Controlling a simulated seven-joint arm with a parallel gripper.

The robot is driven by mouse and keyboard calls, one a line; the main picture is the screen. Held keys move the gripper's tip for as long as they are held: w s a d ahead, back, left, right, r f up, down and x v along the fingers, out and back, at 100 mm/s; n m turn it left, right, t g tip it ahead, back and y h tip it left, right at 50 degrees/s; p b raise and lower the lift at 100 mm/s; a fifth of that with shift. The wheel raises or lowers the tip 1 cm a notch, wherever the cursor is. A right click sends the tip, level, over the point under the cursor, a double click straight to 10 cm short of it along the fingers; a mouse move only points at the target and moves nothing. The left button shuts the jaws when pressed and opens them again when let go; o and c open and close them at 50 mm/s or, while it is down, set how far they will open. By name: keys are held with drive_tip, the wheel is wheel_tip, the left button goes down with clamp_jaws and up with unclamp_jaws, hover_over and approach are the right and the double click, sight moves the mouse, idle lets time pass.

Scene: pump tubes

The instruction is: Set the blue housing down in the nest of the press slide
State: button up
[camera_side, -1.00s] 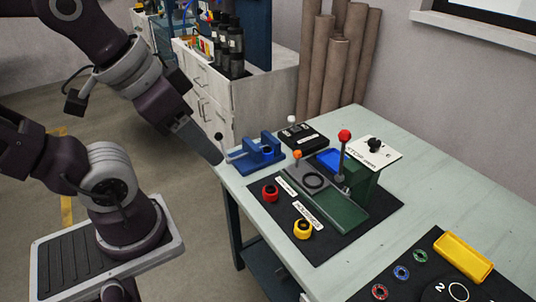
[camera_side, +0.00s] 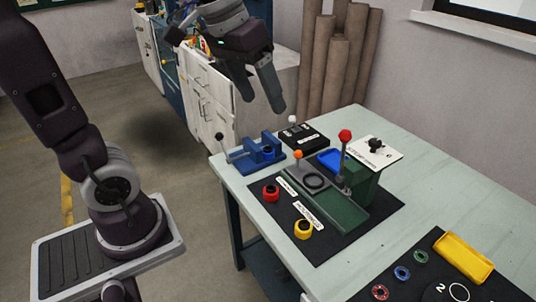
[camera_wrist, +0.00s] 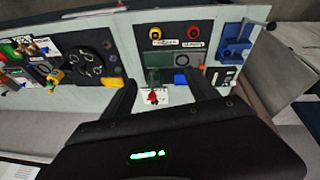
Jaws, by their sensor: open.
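A small dark-blue round part (camera_side: 268,152), which looks like the blue housing, sits in the blue vise (camera_side: 250,158) at the table's far left corner. The vise also shows in the wrist view (camera_wrist: 236,48). The green press (camera_side: 345,210) stands on a black mat. Its grey slide (camera_side: 292,178) carries a dark ring-shaped nest (camera_side: 314,182), which looks empty. The press lever has a red knob (camera_side: 345,135).
A blue tray (camera_side: 329,159) and a black box (camera_side: 304,136) are near the press. A yellow tray (camera_side: 463,257) and several small rings lie at the right. The table's right-back area is clear.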

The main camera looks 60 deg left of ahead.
drive_tip(key=w+a+f+n+g, duration=0.1)
drive_tip(key=w+a+f, duration=0.2)
drive_tip(key=w+a, duration=0.25)
drive_tip(key=w+a+f+n, duration=0.1)
drive_tip(key=w+a+f, duration=0.25)
drive_tip(key=w, duration=0.25)
drive_tip(key=g+y, duration=0.1)
drive_tip(key=g, duration=0.2)
hover_over(268, 148)
drive_tip(key=d, duration=0.2)
wheel_tip(268, 148, down, 19)
drive_tip(key=f, duration=0.3)
drive_tip(key=a+f, duration=0.1)
drive_tip(key=f, duration=0.2)
drive_tip(key=a+f, duration=0.1)
drive_tip(key=f, duration=0.3)
drive_tip(key=shift+s+f, duration=0.1)
clamp_jaws()
